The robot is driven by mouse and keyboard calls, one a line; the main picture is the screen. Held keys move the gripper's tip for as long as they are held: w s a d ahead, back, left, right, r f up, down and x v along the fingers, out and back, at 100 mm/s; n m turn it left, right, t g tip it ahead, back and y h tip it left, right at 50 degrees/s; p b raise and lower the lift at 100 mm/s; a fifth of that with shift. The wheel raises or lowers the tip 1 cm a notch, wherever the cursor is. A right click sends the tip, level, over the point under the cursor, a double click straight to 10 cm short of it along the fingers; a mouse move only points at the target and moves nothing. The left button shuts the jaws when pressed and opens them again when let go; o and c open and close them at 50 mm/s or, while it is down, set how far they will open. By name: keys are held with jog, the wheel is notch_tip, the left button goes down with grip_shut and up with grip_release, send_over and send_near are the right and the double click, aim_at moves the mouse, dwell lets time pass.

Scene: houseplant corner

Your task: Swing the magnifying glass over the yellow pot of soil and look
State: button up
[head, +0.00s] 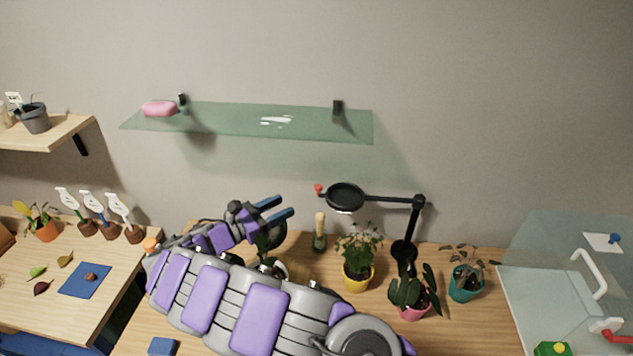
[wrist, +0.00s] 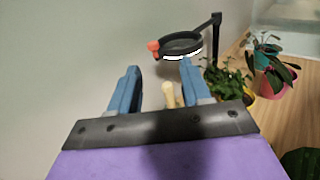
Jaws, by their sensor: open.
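The magnifying glass (head: 345,196) has a round black frame on a jointed black arm and stand (head: 404,252). A red knob (head: 318,189) sits on its left edge. The glass hangs above and slightly left of the yellow pot (head: 358,280), which holds a leafy green plant. My gripper (head: 288,206) is open and empty, left of the red knob and apart from it. In the wrist view, the glass (wrist: 180,46) and knob (wrist: 153,45) show beyond my open fingers. The soil in the yellow pot is hidden by leaves.
A pink pot (head: 413,307) and teal pot (head: 465,285) stand right of the yellow pot. A wooden-handled tool (head: 320,232) stands behind my gripper. A glass shelf (head: 235,122) with a pink object (head: 159,108) is on the wall above. A clear glass case (head: 555,280) is at right.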

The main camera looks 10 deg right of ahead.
jog(key=shift+w+a+f+n+t, duration=0.15)
jog(key=shift+a+f+n, duration=0.1)
jog(key=shift+a, duration=0.25)
jog(key=shift+w+a+f+n+t, duration=0.15)
jog(key=shift+a+f, duration=0.1)
jog(key=shift+a, duration=0.25)
jog(key=b+x, duration=0.3)
jog(key=x, duration=1.4)
jog(key=shift+d+f, duration=0.2)
jog(key=shift+d, duration=0.05)
jog(key=shift+c, duration=0.4)
grip_shut()
jog(key=shift+r, duration=0.1)
